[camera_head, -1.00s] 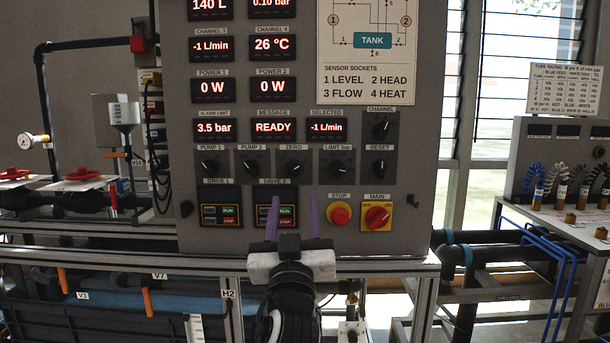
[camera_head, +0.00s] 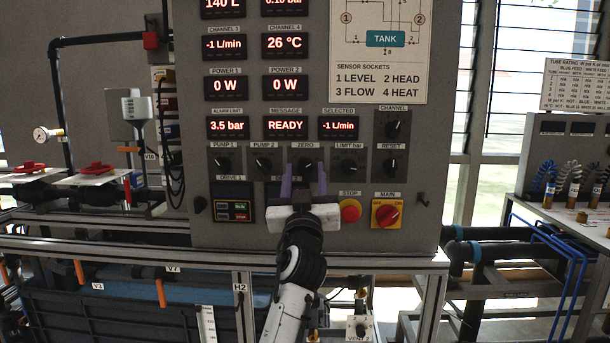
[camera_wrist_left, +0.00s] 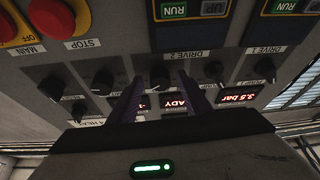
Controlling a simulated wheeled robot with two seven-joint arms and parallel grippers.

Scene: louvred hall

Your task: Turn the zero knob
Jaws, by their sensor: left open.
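The zero knob (camera_head: 306,162) is a small black rotary knob on the grey panel, under the ZERO label, between the PUMP 2 knob and the LIMIT knob. My left gripper (camera_head: 304,172) is open, its two purple fingers pointing at the panel with one on each side of this knob. In the left wrist view the zero knob (camera_wrist_left: 160,76) shows upside down between the fingertips of the left gripper (camera_wrist_left: 160,84). I cannot tell whether the fingers touch it. My right gripper is not in view.
The PUMP 2 knob (camera_head: 263,163) and LIMIT knob (camera_head: 348,163) sit close on either side. Below are the red STOP button (camera_head: 350,211) and the red and yellow MAIN switch (camera_head: 387,213). My left gripper partly covers the DRIVE 2 unit.

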